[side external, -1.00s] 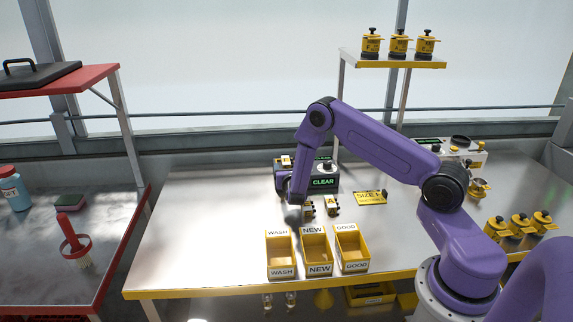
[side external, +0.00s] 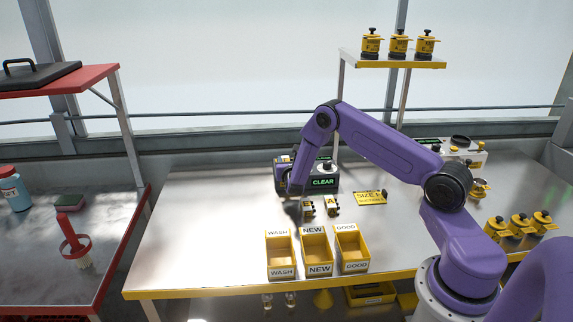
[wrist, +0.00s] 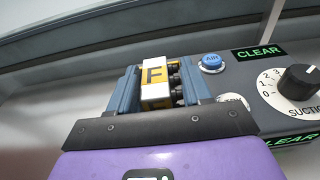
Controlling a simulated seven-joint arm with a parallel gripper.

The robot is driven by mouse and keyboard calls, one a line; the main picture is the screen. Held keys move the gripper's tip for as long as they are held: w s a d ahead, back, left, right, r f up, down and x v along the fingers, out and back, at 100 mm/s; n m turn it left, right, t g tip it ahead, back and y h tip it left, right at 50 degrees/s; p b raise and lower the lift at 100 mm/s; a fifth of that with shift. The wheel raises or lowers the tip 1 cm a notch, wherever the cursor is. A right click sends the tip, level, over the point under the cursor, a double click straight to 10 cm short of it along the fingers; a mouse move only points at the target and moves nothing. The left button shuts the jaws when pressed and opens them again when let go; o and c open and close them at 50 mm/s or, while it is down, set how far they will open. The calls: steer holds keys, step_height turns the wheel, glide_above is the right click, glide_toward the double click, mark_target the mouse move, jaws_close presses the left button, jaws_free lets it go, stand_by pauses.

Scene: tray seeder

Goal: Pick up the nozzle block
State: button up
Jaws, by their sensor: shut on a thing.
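The nozzle block (wrist: 155,88) is white and yellow with a black letter F and black nozzles on its right side. It sits between the two blue-grey fingers of my gripper (wrist: 159,70) in the wrist view, and the fingers are shut on it. In the side external view my gripper (side external: 284,172) is at the left end of the dark control box, with only a small part of the block showing. My arm partly hides that area, so I cannot tell whether the block is clear of the box.
The dark box (side external: 323,182) shows CLEAR and has a SUCTION dial (wrist: 298,87) and a blue AIR button (wrist: 212,63). Two more blocks (side external: 332,205) lie on the table. WASH (side external: 281,272), NEW (side external: 318,269) and GOOD (side external: 355,266) bins stand at the front. The table's left side is clear.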

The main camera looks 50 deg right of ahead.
steer(key=shift+r, duration=0.15)
steer(key=shift+r, duration=0.5)
step_height(320, 180, up, 2)
steer(key=shift+r, duration=0.2)
steer(key=s+a+r, duration=0.5)
steer(key=s+r, duration=0.4)
steer(key=s, duration=0.4)
steer(key=shift+a+r, duration=0.15)
steer(key=shift+r, duration=0.05)
steer(key=s+a+f+m+g+h, duration=0.2)
steer(key=s+a+m+g, duration=0.35)
steer(key=s, duration=0.65)
steer(key=s+a+f+m+g+h, duration=0.2)
steer(key=s+a+m+g+h, duration=0.3)
steer(key=s, duration=0.6)
steer(key=shift+s+a+f+n+g+y, duration=0.15)
steer(key=shift+a+f+n+y, duration=0.15)
steer(key=shift+f, duration=0.6)
steer(key=shift+w+a+f+n+g+y, duration=0.15)
steer(key=shift+f+y, duration=0.3)
steer(key=shift+f, duration=0.5)
steer(key=shift+s+a+f+n+g+y, duration=0.15)
steer(key=shift+a+f+n+y, duration=0.15)
steer(key=shift+f, duration=0.6)
